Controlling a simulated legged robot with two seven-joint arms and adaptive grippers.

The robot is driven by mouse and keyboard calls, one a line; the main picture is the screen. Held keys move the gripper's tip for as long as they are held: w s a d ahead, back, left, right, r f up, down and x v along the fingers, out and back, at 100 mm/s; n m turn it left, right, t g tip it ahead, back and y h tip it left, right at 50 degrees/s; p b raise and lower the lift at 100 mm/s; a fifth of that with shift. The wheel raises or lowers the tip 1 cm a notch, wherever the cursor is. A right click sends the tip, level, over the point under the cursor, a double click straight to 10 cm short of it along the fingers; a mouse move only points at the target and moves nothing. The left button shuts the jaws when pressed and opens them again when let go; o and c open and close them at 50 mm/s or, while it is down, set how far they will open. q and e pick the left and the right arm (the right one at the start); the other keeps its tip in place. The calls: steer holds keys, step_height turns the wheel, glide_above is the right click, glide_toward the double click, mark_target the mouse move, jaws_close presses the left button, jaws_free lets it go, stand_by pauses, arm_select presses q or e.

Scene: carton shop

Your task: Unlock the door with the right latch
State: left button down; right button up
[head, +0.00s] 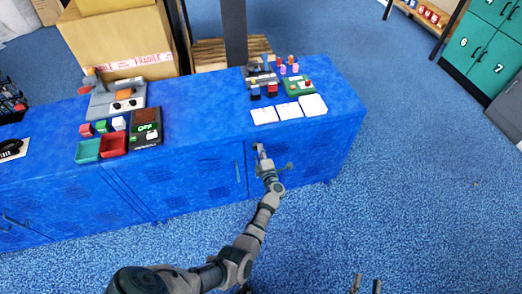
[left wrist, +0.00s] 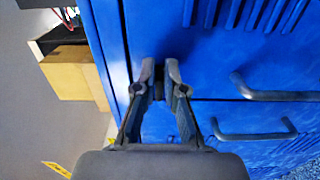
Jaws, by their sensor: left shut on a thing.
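The blue cabinet has a right door (head: 300,160) and a left door (head: 200,180), each with a bar handle. Both handles, the right door's (left wrist: 275,95) and the left door's (left wrist: 250,134), show in the left wrist view. My left gripper (head: 259,150) is at the top of the doors, by the seam between them. In the left wrist view its fingers (left wrist: 160,75) are shut on a small dark latch (left wrist: 158,88), mostly hidden between them. My right gripper (head: 366,285) shows only its two fingertips at the bottom edge, apart and empty, away from the cabinet.
The blue cabinet top (head: 210,110) holds trays, a dark device (head: 146,127), white cards (head: 288,110) and small blocks. Cardboard boxes (head: 120,40) stand behind it. Teal lockers (head: 490,50) are at the far right. The blue floor in front is clear.

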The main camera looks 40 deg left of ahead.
arm_select(q)
steer(key=shift+s+f, duration=0.1)
steer(key=shift+f, duration=0.15)
steer(key=c, duration=1.3)
jaws_free()
steer(key=shift+o, duration=0.2)
steer(key=shift+a, duration=0.1)
steer(key=v, duration=0.7)
steer(key=shift+d, duration=0.25)
